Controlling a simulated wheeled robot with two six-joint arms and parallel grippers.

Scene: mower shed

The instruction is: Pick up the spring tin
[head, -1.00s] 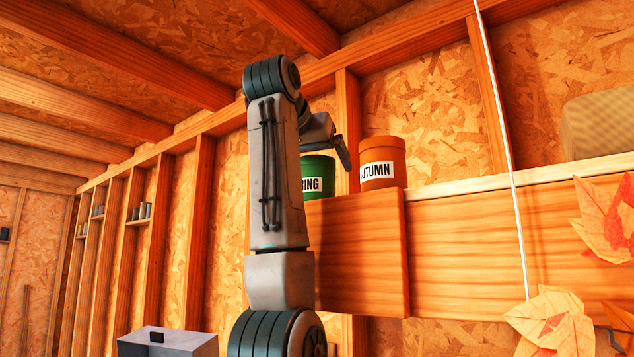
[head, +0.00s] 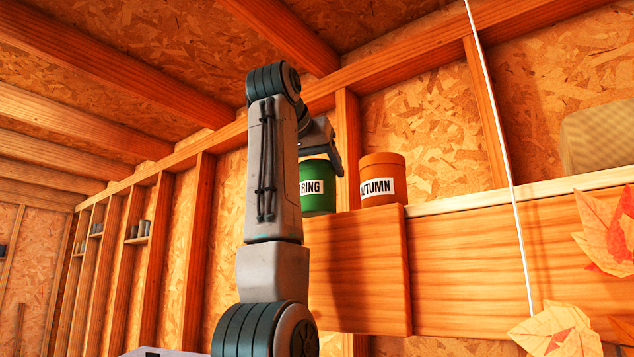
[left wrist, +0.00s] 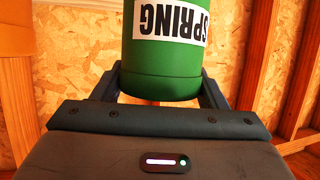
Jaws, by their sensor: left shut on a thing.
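The spring tin (head: 317,188) is green with a white SPRING label and shows upright at the left end of the wooden shelf box (head: 357,270). My left arm hides its left part in the head view. My left gripper (head: 325,158) reaches it from above and is shut on it. In the left wrist view the tin (left wrist: 166,72) sits between the two dark fingers, its label upside down in the picture. Whether its base clears the shelf I cannot tell. My right gripper is not in view.
An orange AUTUMN tin (head: 383,178) stands close to the right of the spring tin. A wall stud (head: 347,130) rises behind them. A white cord (head: 500,150) hangs further right, with orange paper leaves (head: 607,225) beyond. A tan block (head: 598,138) is on the shelf.

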